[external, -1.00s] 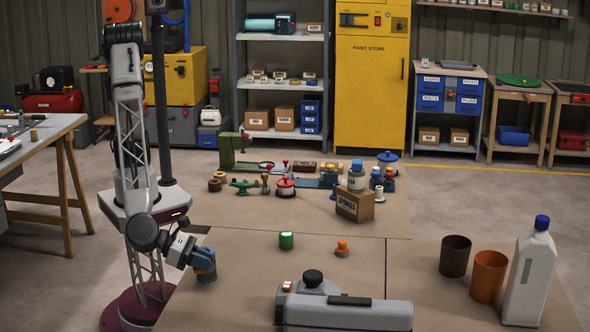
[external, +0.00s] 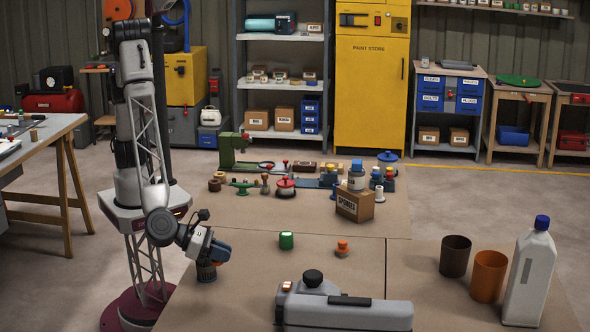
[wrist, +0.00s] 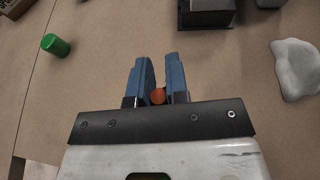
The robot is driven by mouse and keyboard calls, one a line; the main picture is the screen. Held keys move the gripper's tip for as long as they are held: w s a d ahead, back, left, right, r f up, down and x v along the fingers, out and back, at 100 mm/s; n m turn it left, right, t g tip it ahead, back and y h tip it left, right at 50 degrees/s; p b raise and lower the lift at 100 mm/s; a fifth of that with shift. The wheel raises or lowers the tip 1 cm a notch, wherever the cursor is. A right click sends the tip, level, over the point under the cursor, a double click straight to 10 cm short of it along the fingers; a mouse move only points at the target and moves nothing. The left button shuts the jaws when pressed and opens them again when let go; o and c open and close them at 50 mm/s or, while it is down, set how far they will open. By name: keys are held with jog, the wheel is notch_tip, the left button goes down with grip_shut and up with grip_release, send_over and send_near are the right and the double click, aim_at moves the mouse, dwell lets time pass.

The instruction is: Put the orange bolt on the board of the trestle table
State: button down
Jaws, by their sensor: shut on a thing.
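The orange bolt (wrist: 157,97) shows as a small round orange end between the two blue fingers of my gripper (wrist: 157,62) in the wrist view. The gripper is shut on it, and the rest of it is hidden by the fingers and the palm. In the external view my gripper (external: 217,254) is low over the left part of the near brown bench. A dark ribbed round thing (external: 206,273) shows just below it; I cannot tell whether they touch. The trestle table's board (external: 45,130) is at the far left, on wooden legs.
On the near bench are a green cylinder (external: 287,240), a small orange-topped piece (external: 342,249), a grey tool (external: 345,312), two cups and a white bottle (external: 530,275). A sponge box (external: 353,207) and small tools crowd the bench behind. Open floor lies before the trestle table.

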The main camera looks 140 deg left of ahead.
jog(key=s+a+n+g, duration=0.1)
jog(key=s+a, duration=0.3)
jog(key=a, duration=0.6)
jog(key=s+a+n+g+y, duration=0.1)
jog(key=s+a+n+g, duration=0.1)
jog(key=a, duration=0.8)
jog(key=s+a+n+g+y, duration=0.1)
jog(key=s+a, duration=0.4)
jog(key=a, duration=0.6)
jog(key=shift+s+a+n+g, duration=0.1)
jog(key=shift+s+n+g, duration=0.2)
jog(key=shift+s+g, duration=0.1)
jog(key=s+a+n+g, duration=0.2)
jog(key=s+a+g, duration=0.1)
jog(key=s+a, duration=0.8)
jog(key=n+g, duration=0.2)
jog(key=n, duration=0.1)
send_over(304, 203)
jog(key=shift+r+y, duration=0.1)
jog(key=shift+y, duration=0.2)
jog(key=shift+f, duration=2.9)
jog(key=shift+f, duration=0.1)
jog(key=shift+f, duration=2)
jog(key=shift+f, duration=0.1)
